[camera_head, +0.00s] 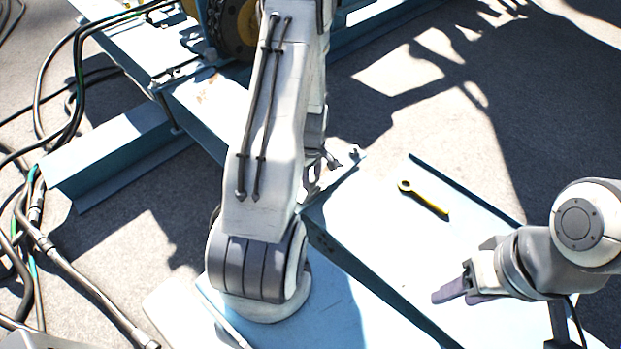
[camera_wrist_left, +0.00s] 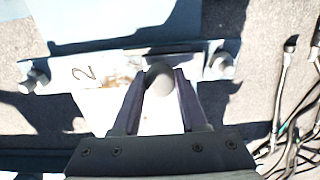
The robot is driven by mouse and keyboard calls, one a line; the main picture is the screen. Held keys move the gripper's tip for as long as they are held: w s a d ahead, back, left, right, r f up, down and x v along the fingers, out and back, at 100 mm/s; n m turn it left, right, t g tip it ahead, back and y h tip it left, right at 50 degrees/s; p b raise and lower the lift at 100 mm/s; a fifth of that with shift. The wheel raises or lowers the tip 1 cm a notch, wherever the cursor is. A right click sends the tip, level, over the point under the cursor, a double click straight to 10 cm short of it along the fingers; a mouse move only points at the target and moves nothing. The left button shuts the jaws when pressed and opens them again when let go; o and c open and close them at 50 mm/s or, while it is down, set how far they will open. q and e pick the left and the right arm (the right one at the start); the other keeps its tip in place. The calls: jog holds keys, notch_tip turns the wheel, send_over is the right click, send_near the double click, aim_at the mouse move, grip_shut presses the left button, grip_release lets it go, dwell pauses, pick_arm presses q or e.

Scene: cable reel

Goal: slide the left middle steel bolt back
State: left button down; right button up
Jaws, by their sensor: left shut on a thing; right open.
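In the left wrist view my left gripper (camera_wrist_left: 159,88) is shut on a grey, round-ended steel bolt (camera_wrist_left: 159,76), with one dark finger on each side of it. The bolt lies at the middle of a pale plate (camera_wrist_left: 112,68) marked "2", and its far end is hidden. In the head view the left arm (camera_head: 268,130) comes down through the middle and hides its gripper and the bolt. My right gripper (camera_head: 455,290) is open and empty at the lower right, above a pale blue surface, away from the bolt.
Two other bolt heads sit at the plate's left end (camera_wrist_left: 36,80) and right end (camera_wrist_left: 220,64). A yellow wrench (camera_head: 423,198) lies on the pale blue panel (camera_head: 385,235). Black cables (camera_head: 75,275) run along the left. A chain-wrapped reel (camera_head: 232,25) stands at the top.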

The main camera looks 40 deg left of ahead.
pick_arm(q)
jog(key=w+p, duration=0.1)
jog(key=w, duration=0.4)
jog(key=shift+d, duration=0.15)
jog(key=shift+w, duration=0.1)
jog(key=shift+c, duration=2.2)
grip_release()
notch_tip(320, 180, up, 11)
jog(key=p, duration=0.2)
jog(key=shift+f, duration=0.2)
jog(key=shift+d, duration=0.1)
